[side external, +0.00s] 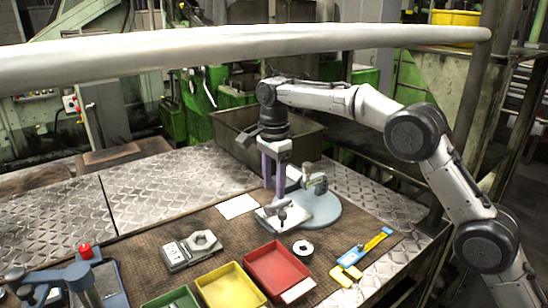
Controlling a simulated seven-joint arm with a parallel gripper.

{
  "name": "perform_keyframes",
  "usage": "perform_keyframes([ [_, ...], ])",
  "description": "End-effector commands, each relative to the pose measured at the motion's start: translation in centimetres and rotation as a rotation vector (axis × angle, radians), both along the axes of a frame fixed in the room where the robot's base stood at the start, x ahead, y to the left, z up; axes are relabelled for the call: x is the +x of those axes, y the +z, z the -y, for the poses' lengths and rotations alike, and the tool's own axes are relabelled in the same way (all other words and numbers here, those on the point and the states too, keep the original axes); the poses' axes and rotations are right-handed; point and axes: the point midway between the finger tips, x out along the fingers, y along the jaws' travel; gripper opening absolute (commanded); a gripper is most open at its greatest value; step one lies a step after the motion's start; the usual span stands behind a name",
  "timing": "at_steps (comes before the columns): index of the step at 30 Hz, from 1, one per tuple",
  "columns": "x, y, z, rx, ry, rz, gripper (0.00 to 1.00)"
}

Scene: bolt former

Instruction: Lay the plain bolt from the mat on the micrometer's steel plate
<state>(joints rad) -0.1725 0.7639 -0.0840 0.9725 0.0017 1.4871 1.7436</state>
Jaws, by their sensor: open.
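The micrometer stands on a round blue-grey base (328,212) right of the picture's middle, with a small upright gauge (316,183) on it. A light steel plate (297,213) lies at the base's front left. My gripper (274,197) points down at this plate, its two lavender fingers apart. A small dark piece (283,213) shows at the plate, just below the right finger. I cannot tell whether it is the plain bolt or part of the micrometer, or whether it touches the finger. No other bolt can be made out on the brown mat (137,250).
Red (305,268), yellow (240,302) and green trays stand in front. A grey device with a hex nut (190,250), a metal ring (303,248), a blue-yellow tool (365,250) and a white sheet (238,206) lie around. A pale pipe (230,45) crosses above.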

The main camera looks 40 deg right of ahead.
Motion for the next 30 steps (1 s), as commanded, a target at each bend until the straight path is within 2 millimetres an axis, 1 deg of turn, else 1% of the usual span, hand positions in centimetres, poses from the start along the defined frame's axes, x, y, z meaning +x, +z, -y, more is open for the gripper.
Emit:
perform_keyframes([
  [1,0.1,1.2,0.0,0.001,0.000,0.005,0.52],
  [4,0.1,3.3,0.0,0.001,0.000,0.004,0.52],
  [9,0.1,6.0,0.0,0.000,0.000,0.003,0.52],
  [12,0.1,6.9,0.0,0.000,0.000,0.001,0.52],
  [18,0.1,8.2,0.0,0.000,0.000,0.001,0.52],
  [23,-0.1,8.6,0.0,0.003,0.010,0.000,0.52],
  [26,-0.3,8.5,-0.3,0.026,0.083,0.000,0.52],
  [29,-0.7,8.1,-1.0,0.076,0.243,0.011,0.52],
  [30,-1.0,7.9,-1.4,0.103,0.326,0.021,0.52],
])
